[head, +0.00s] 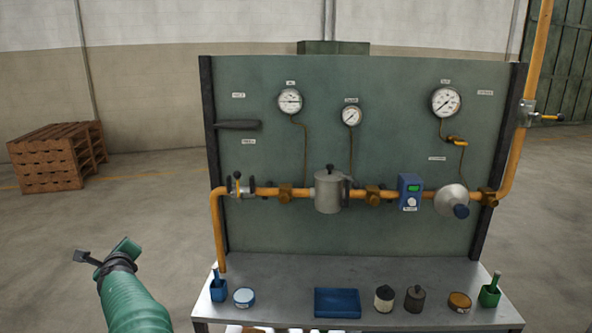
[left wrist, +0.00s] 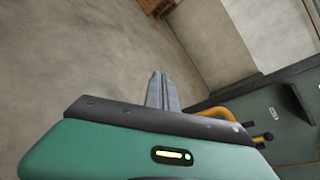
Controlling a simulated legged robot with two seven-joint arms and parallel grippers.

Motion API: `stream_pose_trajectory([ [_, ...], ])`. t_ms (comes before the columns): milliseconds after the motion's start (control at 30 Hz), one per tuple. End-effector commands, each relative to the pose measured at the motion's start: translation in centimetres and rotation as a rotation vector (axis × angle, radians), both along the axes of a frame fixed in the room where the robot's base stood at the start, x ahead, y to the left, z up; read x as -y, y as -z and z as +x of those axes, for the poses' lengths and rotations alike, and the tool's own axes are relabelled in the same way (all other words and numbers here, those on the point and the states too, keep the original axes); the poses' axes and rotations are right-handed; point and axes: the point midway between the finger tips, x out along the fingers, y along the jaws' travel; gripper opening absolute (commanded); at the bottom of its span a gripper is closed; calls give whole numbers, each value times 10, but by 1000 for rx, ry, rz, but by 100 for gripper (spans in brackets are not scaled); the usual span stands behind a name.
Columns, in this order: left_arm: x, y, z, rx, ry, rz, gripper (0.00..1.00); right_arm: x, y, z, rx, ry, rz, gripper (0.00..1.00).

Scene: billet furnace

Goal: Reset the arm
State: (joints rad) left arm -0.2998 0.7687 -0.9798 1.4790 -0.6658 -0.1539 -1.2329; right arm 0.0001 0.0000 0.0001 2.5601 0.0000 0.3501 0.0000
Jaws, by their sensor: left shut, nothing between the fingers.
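My left arm (head: 130,295) comes in at the lower left of the head view, in the open space left of the bench. My left gripper (left wrist: 160,78) shows in the left wrist view with its two grey fingers together and nothing between them. It is over bare floor, apart from the panel and bench. Its fingertips cannot be made out in the head view. My right gripper is in neither view.
A green panel (head: 240,75) carries an orange pipe (head: 217,235), gauges (head: 446,102) and a blue box (head: 410,190). The metal bench (head: 270,270) below holds a blue tray (head: 337,303), cups and small jars. Pallets (head: 45,165) stand far left. Floor between is clear.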

Motion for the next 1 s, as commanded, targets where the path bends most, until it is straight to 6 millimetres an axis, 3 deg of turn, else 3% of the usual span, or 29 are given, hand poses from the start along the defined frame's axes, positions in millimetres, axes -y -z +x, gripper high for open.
stream_pose_trajectory([
  [33, -3, 31, -31, 56, -114, -250, 0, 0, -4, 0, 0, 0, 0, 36],
  [67, 1, 52, -48, 89, -187, -400, 0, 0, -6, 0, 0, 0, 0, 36],
  [100, 13, 79, -71, 122, -285, -588, 0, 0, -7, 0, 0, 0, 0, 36],
  [167, 42, 113, -104, 156, -428, -838, 0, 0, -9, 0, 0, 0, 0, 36],
  [233, 85, 144, -142, 172, -589, -1085, 0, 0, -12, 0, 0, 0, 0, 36],
  [400, 197, 188, -242, 145, -985, -1490, 0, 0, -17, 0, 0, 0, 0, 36],
  [500, 245, 200, -299, 122, -1193, -1601, 0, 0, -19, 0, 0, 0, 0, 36],
  [600, 273, 208, -341, 111, -1343, -1639, 0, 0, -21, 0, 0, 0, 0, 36],
  [733, 286, 212, -364, 109, -1423, -1648, 0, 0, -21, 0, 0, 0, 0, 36],
  [1000, 286, 213, -364, 109, -1426, -1648, 0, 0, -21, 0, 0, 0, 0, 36],
])
